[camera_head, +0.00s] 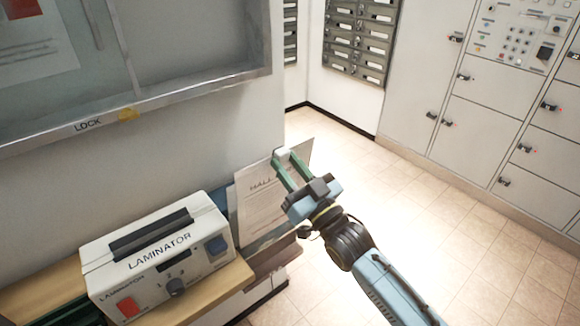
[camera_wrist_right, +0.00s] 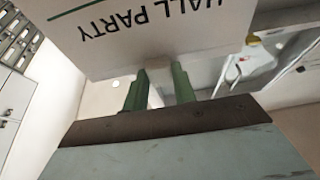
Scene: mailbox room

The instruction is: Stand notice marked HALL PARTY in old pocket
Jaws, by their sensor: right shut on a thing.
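A white notice (camera_head: 258,212) stands nearly upright beside the laminator, with "HALL" readable on it in the head view. In the right wrist view the notice (camera_wrist_right: 160,30) reads HALL PARTY upside down, with a green line. My right gripper (camera_head: 283,156), with green fingers, is shut on the notice near its upper right part in the head view. Its fingers also show at the notice's edge in the wrist view (camera_wrist_right: 159,82). A blue surface shows at the notice's left edge; I cannot tell whether it is the old pocket. The notice's lower edge is unclear.
A white laminator (camera_head: 155,252) stands on a wooden shelf (camera_head: 215,292) left of the notice. A glass case (camera_head: 170,50) marked LOCK hangs above. Grey mailboxes (camera_head: 360,40) and pale lockers (camera_head: 480,110) line the back and right. The tiled floor (camera_head: 450,230) is clear.

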